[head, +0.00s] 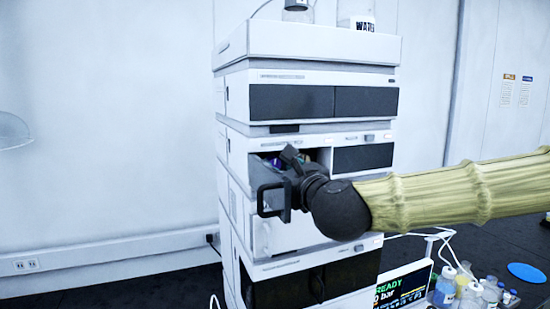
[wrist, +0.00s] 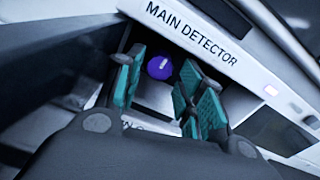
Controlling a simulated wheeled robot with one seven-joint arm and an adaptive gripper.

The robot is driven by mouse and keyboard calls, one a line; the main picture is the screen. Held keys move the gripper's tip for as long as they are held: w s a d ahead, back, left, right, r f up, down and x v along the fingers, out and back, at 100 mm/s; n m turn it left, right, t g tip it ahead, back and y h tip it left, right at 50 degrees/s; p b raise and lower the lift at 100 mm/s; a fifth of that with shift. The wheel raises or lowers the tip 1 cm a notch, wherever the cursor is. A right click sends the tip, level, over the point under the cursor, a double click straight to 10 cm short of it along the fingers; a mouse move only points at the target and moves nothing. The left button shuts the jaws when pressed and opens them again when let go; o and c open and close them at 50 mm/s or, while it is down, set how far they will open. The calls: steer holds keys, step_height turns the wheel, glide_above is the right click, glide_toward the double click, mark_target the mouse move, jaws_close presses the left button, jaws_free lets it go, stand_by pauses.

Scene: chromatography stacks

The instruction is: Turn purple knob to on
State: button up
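The purple knob (wrist: 160,67) shows in the wrist view inside a dark recess below the "MAIN DETECTOR" label. It is round with a short pale mark on its face. My gripper (wrist: 158,76) is open, with teal-padded fingers to the left and right of the knob. I cannot tell whether either finger touches it. A label below the knob is mostly hidden by my gripper. In the head view, my gripper (head: 284,168) reaches into an open bay of the stack, and a bit of purple (head: 275,161) shows behind it.
The white instrument stack (head: 318,42) rises around the bay, with dark panels above and below. A screen (head: 402,289) reading "READY" and several bottles (head: 467,290) stand at lower right. A blue disc (head: 526,272) lies farther right.

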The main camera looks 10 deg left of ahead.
mark_target(275, 166)
steer(key=shift+p+x, duration=0.7)
steer(key=shift+x, duration=1.3)
steer(key=c, duration=0.7)
steer(key=shift+f, duration=0.1)
steer(key=shift+c, duration=0.2)
